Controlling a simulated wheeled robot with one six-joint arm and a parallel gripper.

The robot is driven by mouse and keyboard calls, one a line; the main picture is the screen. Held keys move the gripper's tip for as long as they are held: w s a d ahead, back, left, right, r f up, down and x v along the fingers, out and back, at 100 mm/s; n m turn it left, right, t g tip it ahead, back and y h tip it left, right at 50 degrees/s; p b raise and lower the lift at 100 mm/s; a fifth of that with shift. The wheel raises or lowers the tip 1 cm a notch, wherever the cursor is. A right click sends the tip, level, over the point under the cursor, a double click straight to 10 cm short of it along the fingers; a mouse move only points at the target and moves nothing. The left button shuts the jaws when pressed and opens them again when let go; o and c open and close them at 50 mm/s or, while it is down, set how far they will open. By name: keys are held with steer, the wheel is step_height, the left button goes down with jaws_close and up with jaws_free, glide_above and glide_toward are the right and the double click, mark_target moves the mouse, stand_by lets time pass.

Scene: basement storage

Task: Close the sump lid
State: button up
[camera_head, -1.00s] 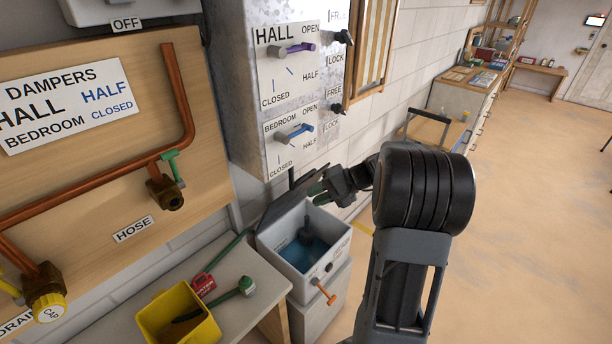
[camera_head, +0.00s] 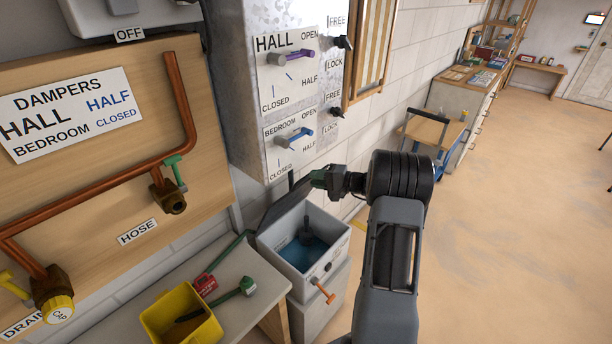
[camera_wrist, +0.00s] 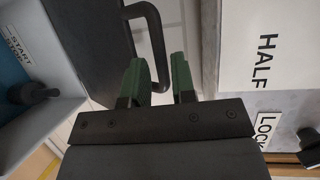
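The sump is a light grey box (camera_head: 335,249) with blue water inside. Its dark grey lid (camera_head: 285,206) stands open, tilted up at the back left. In the wrist view the lid (camera_wrist: 85,45) shows at upper left, with a dark looped handle (camera_wrist: 153,28) on its edge. My gripper (camera_head: 316,178) is just above the lid's upper end. In the wrist view its green fingers (camera_wrist: 160,78) are parted. The handle's bar runs down toward the gap between them. I cannot tell whether it lies between or beyond the fingertips.
The grey damper cabinet (camera_head: 245,110), with its levers and knobs, stands close behind my gripper. A bench (camera_head: 240,310) with a yellow bin (camera_head: 160,322) is left of the sump. A blue-framed cart (camera_head: 424,132) stands farther back. Floor at right is clear.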

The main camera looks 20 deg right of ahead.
mark_target(306, 176)
steer(key=shift+p+x, duration=0.3)
steer(key=shift+x, duration=1.55)
steer(key=shift+c, duration=0.3)
jaws_close()
steer(key=shift+f, duration=0.1)
